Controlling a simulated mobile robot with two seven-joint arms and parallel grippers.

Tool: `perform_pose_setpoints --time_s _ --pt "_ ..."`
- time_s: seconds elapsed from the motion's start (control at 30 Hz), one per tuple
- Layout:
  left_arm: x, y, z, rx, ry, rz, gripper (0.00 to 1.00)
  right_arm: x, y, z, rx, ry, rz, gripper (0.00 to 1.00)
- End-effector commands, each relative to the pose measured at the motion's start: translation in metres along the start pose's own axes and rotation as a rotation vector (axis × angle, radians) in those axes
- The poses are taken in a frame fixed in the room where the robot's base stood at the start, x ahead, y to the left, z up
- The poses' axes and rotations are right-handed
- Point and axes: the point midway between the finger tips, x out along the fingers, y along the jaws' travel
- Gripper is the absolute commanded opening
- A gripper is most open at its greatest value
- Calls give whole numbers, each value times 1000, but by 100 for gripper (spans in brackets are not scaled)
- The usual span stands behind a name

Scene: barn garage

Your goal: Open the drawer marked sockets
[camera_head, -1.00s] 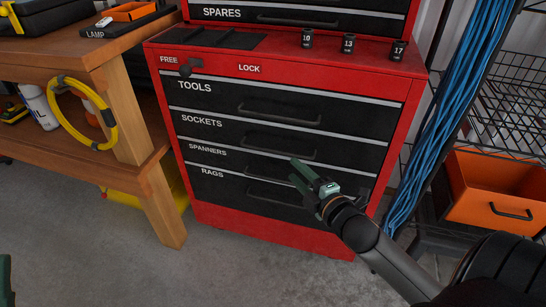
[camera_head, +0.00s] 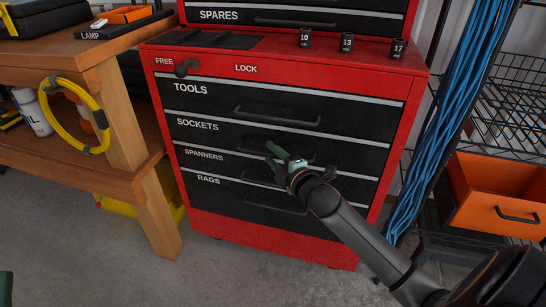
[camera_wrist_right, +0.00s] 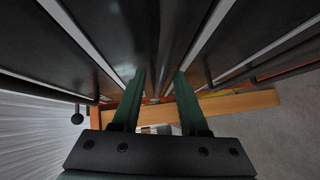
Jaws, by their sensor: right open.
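The sockets drawer (camera_head: 215,137) is the second black drawer from the top in the lower red cabinet, under TOOLS. It looks shut, flush with its neighbours. My right gripper (camera_head: 274,153) is open in front of its handle, hiding much of it. In the right wrist view, the two green fingers of this gripper (camera_wrist_right: 159,88) stand apart close to the dark drawer fronts; I cannot tell whether the handle lies between them. A green part at the lower left edge of the head view looks like my left gripper (camera_head: 5,286); its jaws are not readable.
A dark lever (camera_head: 186,68) sits by the FREE label, left of LOCK. Several black sockets (camera_head: 347,43) stand on the cabinet top. A wooden bench (camera_head: 120,110) is at left; blue cables (camera_head: 450,120) and an orange bin (camera_head: 496,195) are at right.

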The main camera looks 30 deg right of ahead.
Motion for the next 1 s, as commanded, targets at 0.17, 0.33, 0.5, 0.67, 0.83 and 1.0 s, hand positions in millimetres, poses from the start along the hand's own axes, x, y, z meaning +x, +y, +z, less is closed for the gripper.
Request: perform_pose_setpoints --time_s 0.17,0.33,0.5,0.67,0.83,1.0 --pt "0 0 0 -1 0 0 0 0 0 0 -1 0 0 43" --pt "0 0 0 -2 0 0 0 0 0 0 -1 0 0 24" --pt "0 0 0 -2 0 0 0 0 0 0 -1 0 0 5" --pt "0 0 0 -3 0 0 0 0 0 0 0 0 0 0" --pt "0 0 0 -3 0 -1 0 0 0 0 0 0 0 0" --pt "0 0 0 -3 0 -3 0 0 0 0 0 0 0 0"
